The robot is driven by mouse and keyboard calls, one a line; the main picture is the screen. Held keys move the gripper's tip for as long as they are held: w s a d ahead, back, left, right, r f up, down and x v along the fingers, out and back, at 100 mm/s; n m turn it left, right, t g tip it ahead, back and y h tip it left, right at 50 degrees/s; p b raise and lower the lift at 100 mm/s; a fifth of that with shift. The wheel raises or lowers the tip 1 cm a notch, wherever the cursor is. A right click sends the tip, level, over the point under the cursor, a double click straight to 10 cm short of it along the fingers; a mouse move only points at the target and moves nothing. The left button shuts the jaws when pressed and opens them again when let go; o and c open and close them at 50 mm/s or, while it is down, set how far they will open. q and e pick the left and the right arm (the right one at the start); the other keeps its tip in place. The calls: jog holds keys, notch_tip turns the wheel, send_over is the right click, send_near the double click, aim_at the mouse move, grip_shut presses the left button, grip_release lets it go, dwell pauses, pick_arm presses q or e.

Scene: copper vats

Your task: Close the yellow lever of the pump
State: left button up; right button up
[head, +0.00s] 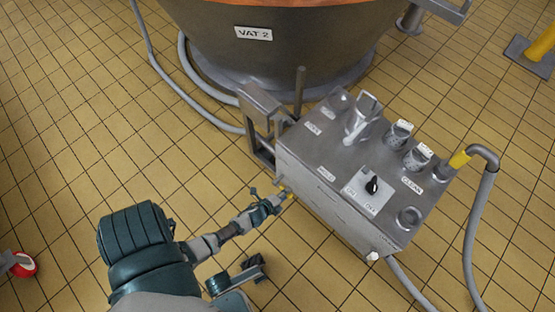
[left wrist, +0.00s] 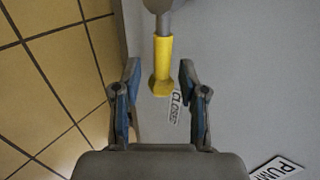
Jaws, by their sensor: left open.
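The grey pump box (head: 335,215) stands on the floor in front of the vat. The yellow lever (left wrist: 162,65) sticks out along the box's side face in the left wrist view, on a grey stem. A label by its tip seems to read CLOSED. In the head view only a small yellow bit of the lever (head: 289,195) shows at the box's left side. My left gripper (head: 275,201) is at that side. Its fingers in the left wrist view (left wrist: 157,85) are open, one on each side of the lever's tip, with gaps between. My right gripper is not in view.
The vat (head: 270,60) labelled VAT 2 stands behind the box. A grey hose (head: 475,225) with a yellow collar (head: 459,159) leaves the box at the right. Another hose (head: 165,75) runs along the left. A red and white thing (head: 22,265) lies at far left.

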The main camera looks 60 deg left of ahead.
pick_arm(q)
jog(key=v, duration=1)
jog(key=shift+d, duration=0.25)
jog(key=shift+w, duration=0.1)
